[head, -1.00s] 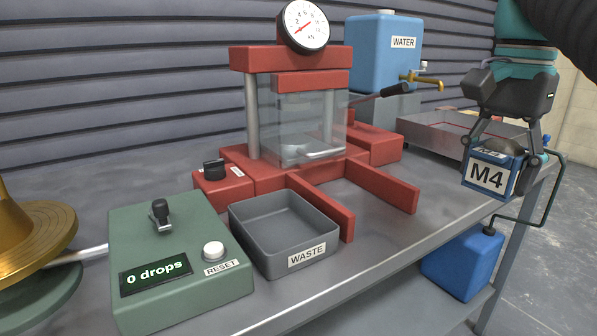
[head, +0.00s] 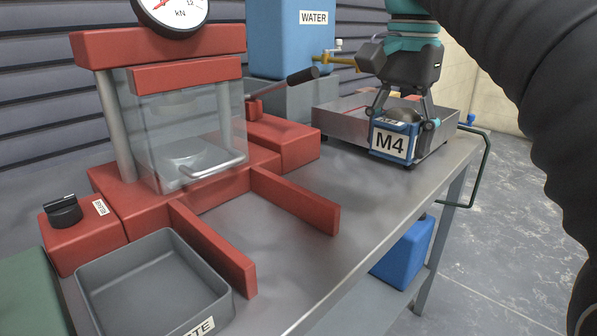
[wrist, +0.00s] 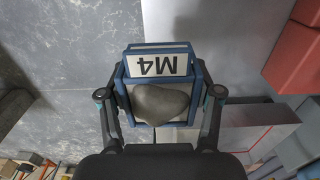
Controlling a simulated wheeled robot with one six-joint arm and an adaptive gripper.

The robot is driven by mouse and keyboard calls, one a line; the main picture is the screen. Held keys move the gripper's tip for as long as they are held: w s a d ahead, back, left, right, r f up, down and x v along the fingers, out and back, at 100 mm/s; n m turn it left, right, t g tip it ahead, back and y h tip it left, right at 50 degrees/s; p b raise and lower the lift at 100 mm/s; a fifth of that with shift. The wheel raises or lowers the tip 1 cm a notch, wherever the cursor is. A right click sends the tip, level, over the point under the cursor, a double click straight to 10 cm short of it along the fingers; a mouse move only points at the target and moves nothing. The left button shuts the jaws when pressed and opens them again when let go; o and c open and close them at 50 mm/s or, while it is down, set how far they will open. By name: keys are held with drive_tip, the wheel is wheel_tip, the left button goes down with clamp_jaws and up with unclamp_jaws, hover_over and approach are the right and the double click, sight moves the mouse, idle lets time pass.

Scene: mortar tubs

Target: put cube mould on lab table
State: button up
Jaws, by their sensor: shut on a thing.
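The cube mould is a blue box with a white M4 label (head: 389,144). My gripper (head: 403,122) is shut on it, one finger on each side, at the right part of the lab table (head: 340,258). In the wrist view the cube mould (wrist: 160,65) sits between the two fingers, with a grey rounded mass in its open top. It appears upright, near the table's front edge. I cannot tell whether its underside touches the table top.
A red press (head: 190,180) with a clear guard stands at the left, its two red rails reaching forward. A grey waste tray (head: 150,285) is at front left. A metal tray (head: 345,118) lies behind the mould. The table's middle front is clear.

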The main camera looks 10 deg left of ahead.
hover_over(335, 190)
wheel_tip(335, 190, down, 7)
drive_tip(key=shift+s+d+r, duration=0.1)
drive_tip(key=shift+s+r, duration=0.05)
drive_tip(key=shift+r, duration=0.05)
drive_tip(key=shift+f, duration=0.15)
drive_tip(key=shift+f+b, duration=0.5)
drive_tip(key=shift+f, duration=1.45)
drive_tip(key=shift+f, duration=0.15)
drive_tip(key=o, duration=1.6)
drive_tip(key=shift+r+p, duration=0.5)
drive_tip(key=shift+r, duration=3.4)
